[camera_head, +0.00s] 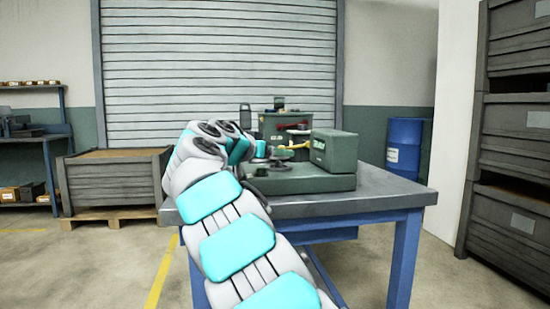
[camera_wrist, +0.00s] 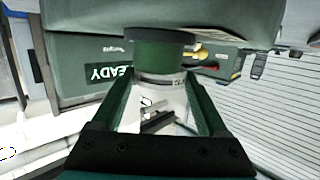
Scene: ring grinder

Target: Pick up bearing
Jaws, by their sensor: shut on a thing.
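My gripper (camera_wrist: 161,80) shows in the wrist view with its two dark green fingers on either side of a pale grey round piece. I take this piece for the bearing (camera_wrist: 160,92); its jaws are shut on it. The bearing is right by a green cylinder with a dark disc (camera_wrist: 160,50) on the grinder, and I cannot tell whether they touch. In the head view my arm reaches to the green grinder (camera_head: 300,178) on the table, and the bearing cannot be made out there.
The grinder's boxy green housing (camera_head: 334,152) stands close to the right of my wrist. The table (camera_head: 375,188) has bare room at its front right. A wooden crate (camera_head: 115,180) stands at the left, a blue barrel (camera_head: 404,145) behind at the right, and stacked dark bins (camera_head: 515,120) at the far right.

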